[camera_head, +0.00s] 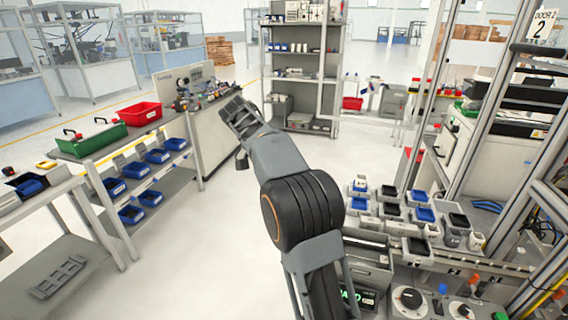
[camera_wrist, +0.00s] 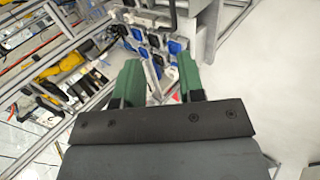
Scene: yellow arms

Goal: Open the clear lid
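I cannot pick out a clear lid with certainty in either view. At the right of the head view a metal frame enclosure (camera_head: 478,140) carries a "DOOR 2" sign (camera_head: 542,24) and a dark bar-shaped handle; whether a clear panel fills it I cannot tell. My gripper (camera_wrist: 159,82) shows in the wrist view as two green fingers, wide apart with nothing between them. Blue and dark bins (camera_wrist: 173,46) lie beyond the fingertips, apart from them. In the head view my arm reaches up and left over the floor, and its fingers are not clear there.
A bench with a green bin (camera_head: 92,139) and a red bin (camera_head: 139,114) stands left. A shelf rack (camera_head: 303,70) stands at the back. Small blue and black bins (camera_head: 420,215) sit right of my arm. A yellow arm (camera_wrist: 62,66) shows in the wrist view. Open floor lies left.

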